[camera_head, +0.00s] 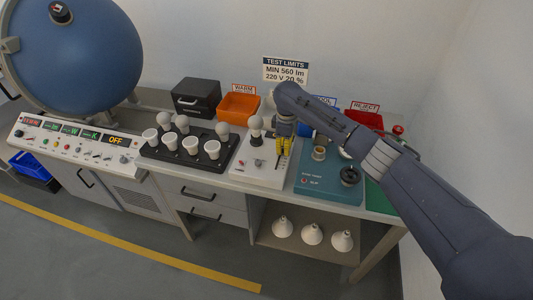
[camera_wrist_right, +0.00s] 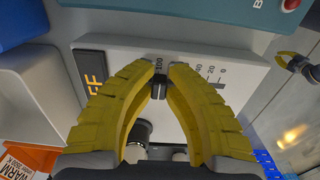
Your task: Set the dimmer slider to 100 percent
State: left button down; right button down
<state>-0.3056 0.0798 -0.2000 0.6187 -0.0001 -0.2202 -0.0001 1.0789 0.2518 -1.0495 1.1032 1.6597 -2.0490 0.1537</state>
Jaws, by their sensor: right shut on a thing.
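The dimmer slider knob (camera_wrist_right: 158,90) is a small black block on the white dimmer box (camera_wrist_right: 130,50), which also shows in the head view (camera_head: 250,174). The knob sits beside the printed 100 mark, with 40, 20 and 0 farther right in the wrist view. My right gripper (camera_wrist_right: 160,77) has its yellow fingers closed around the knob. In the head view the right gripper (camera_head: 283,149) hides the knob. Part of an orange-lettered display (camera_wrist_right: 95,72) on the box reads "FF"; the rest is hidden by a finger.
A bulb (camera_head: 256,125) stands on the dimmer box. A black rack (camera_head: 165,155) with several bulbs and white cones is to its left, and a teal unit (camera_head: 325,182) is close on its right. Orange (camera_head: 239,107) and red (camera_head: 368,118) bins stand behind.

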jog(key=shift+w+d+f, duration=0.1)
jog(key=shift+w+d, duration=0.05)
jog(key=shift+w, duration=0.15)
jog(key=c, duration=1.4)
grip_release()
jog(key=shift+o, duration=0.2)
notch_tip(320, 180, up, 12)
